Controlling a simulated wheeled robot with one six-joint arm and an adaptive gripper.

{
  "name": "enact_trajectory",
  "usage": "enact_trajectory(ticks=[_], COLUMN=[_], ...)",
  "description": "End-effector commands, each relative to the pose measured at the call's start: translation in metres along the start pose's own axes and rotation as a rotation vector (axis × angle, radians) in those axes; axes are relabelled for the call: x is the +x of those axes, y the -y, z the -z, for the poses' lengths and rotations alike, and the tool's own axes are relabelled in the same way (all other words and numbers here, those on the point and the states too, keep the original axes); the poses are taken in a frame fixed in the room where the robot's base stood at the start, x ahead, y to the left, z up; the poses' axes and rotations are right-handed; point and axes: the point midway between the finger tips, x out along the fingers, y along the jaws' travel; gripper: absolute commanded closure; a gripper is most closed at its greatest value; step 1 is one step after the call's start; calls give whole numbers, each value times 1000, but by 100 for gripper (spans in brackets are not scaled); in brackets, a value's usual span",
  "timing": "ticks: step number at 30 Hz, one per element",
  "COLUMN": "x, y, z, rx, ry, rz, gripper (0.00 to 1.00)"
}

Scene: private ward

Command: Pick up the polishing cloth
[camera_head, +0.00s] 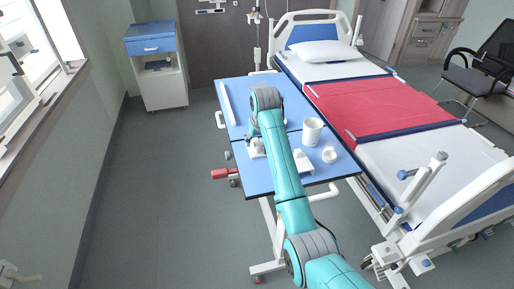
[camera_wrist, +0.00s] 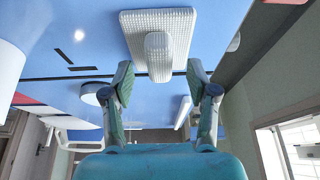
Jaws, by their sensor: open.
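In the wrist view, a white, textured, flat piece (camera_wrist: 185,20), seemingly the polishing cloth, lies on the blue tabletop (camera_wrist: 60,30). A rounded, raised part of the same texture (camera_wrist: 158,55) extends toward my gripper. My gripper (camera_wrist: 160,82) is open, with one finger on each side of that rounded end. I cannot tell whether either finger touches it. In the head view, my arm hides the fingers and much of this part of the table.
In the head view, a white mug (camera_head: 312,131), a small white round item (camera_head: 329,155) and a flat white piece (camera_head: 303,161) stand right of my arm. A long white item (camera_head: 227,105) lies at the table's left. The bed (camera_head: 378,112) is close on the right.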

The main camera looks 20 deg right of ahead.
Motion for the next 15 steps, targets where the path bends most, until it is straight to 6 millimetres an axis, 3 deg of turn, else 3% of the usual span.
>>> enact_trajectory(ticks=[5,13,15], x=[18,20,20], y=[0,0,0], z=[0,1,1], rx=[0,0,0], ry=[1,-1,-1], rz=[0,0,0], gripper=[42,42,57])
